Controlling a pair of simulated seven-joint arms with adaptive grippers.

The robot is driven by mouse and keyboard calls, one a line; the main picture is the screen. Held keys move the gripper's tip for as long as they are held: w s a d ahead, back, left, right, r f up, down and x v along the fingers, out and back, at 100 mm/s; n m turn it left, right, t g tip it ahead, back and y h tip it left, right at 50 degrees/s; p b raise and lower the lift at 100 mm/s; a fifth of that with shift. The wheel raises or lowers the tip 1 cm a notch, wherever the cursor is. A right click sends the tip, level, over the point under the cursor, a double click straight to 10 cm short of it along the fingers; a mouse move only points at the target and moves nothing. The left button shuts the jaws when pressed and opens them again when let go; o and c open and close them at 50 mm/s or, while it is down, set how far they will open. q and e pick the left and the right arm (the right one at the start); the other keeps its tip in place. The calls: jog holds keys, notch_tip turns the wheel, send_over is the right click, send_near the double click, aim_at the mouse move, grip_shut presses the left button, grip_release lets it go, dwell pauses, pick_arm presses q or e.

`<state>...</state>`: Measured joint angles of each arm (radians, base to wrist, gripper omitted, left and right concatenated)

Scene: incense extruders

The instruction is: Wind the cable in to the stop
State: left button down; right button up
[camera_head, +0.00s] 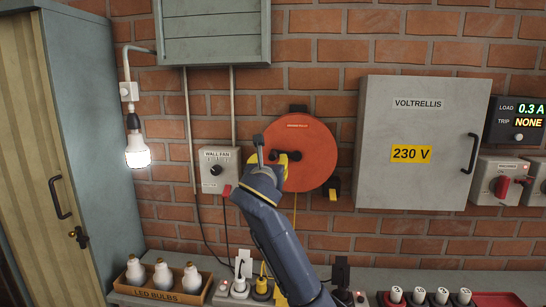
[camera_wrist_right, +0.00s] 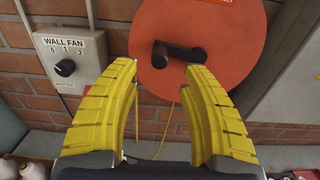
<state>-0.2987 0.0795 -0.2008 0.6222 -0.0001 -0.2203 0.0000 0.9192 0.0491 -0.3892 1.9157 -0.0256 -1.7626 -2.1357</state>
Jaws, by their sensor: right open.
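A round orange cable reel (camera_head: 315,150) is mounted on the brick wall; it also fills the upper middle of the right wrist view (camera_wrist_right: 225,65). Its black crank handle (camera_wrist_right: 180,52) lies across the reel's face, with a knob at its left end. A thin yellow cable (camera_head: 295,208) hangs down from the reel, and part of it shows between my fingers in the wrist view (camera_wrist_right: 168,125). My right gripper (camera_wrist_right: 159,68) is open and empty, its yellow fingers spread just in front of and below the crank. It hides part of the reel's left side in the head view. My left gripper is out of view.
A wall fan switch (camera_head: 216,170) is left of the reel and a grey 230 V cabinet (camera_head: 425,110) is right of it. Below are sockets with plugs (camera_head: 240,285), a box of bulbs (camera_head: 160,293) and a red tray (camera_head: 500,299). A lit bulb (camera_head: 137,152) hangs at left.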

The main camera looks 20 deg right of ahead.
aim_at(272, 157)
jog(key=shift+x, duration=3.7)
jog(key=shift+o, duration=0.2)
grip_shut()
